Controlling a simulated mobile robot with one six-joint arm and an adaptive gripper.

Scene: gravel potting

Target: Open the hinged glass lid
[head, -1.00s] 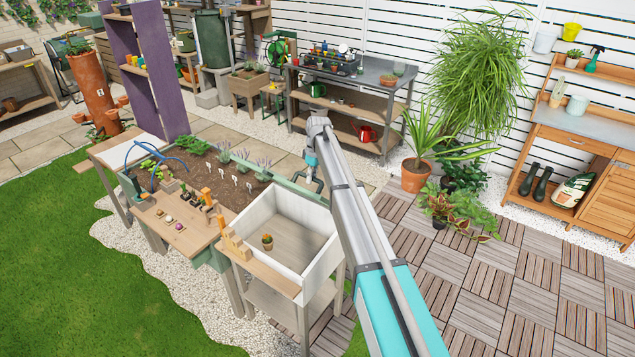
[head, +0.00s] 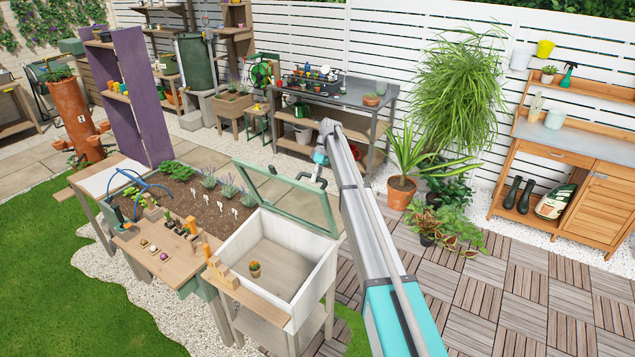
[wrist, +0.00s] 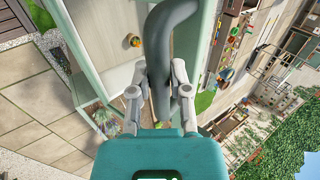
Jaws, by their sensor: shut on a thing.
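The hinged glass lid (head: 290,192) has a pale green frame and clear glass. It stands raised at the back of the white wooden box (head: 312,284), and the box is uncovered. My gripper (head: 319,172) is at the lid's upper right. In the wrist view, my gripper (wrist: 160,88) is shut on a thick, dark grey curved handle (wrist: 158,45). The lid's green frame (wrist: 88,62) shows beside the handle there. The fingertips are partly hidden by the handle.
A small potted plant (head: 254,268) stands in the box. A wooden ledge with blocks (head: 222,272) runs along its left front. A planting bed (head: 205,207) lies to the left. A grey workbench (head: 345,95) stands behind. Wooden decking (head: 480,310) at the right is mostly clear.

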